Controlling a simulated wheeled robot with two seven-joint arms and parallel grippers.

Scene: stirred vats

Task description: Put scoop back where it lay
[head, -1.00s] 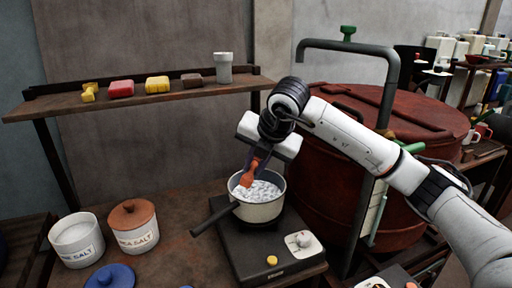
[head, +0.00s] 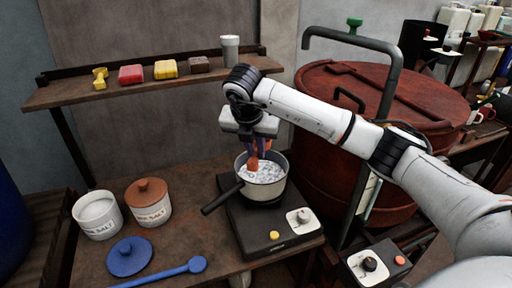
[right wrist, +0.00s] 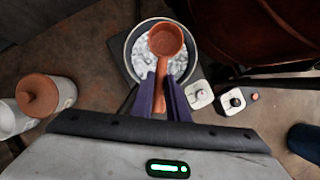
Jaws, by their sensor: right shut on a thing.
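An orange-brown scoop (right wrist: 166,40) with a round cup is held by its handle between the fingers of my right gripper (right wrist: 162,100). In the head view the right gripper (head: 260,148) points down above the pot (head: 268,192), and the scoop (head: 253,163) shows small at the pot's mouth, partly hidden by the fingers. The pot holds white, lumpy contents and stands on a dark hot plate (head: 250,230). I cannot tell whether the scoop touches the contents. My left gripper is not in view.
On the bench stand an open white salt jar (head: 98,217) and one with a brown lid (head: 149,203). A blue lid (head: 128,257) and a blue long-handled spoon (head: 192,266) lie in front. A shelf (head: 120,94) spans behind. A red vat (head: 350,190) stands at right.

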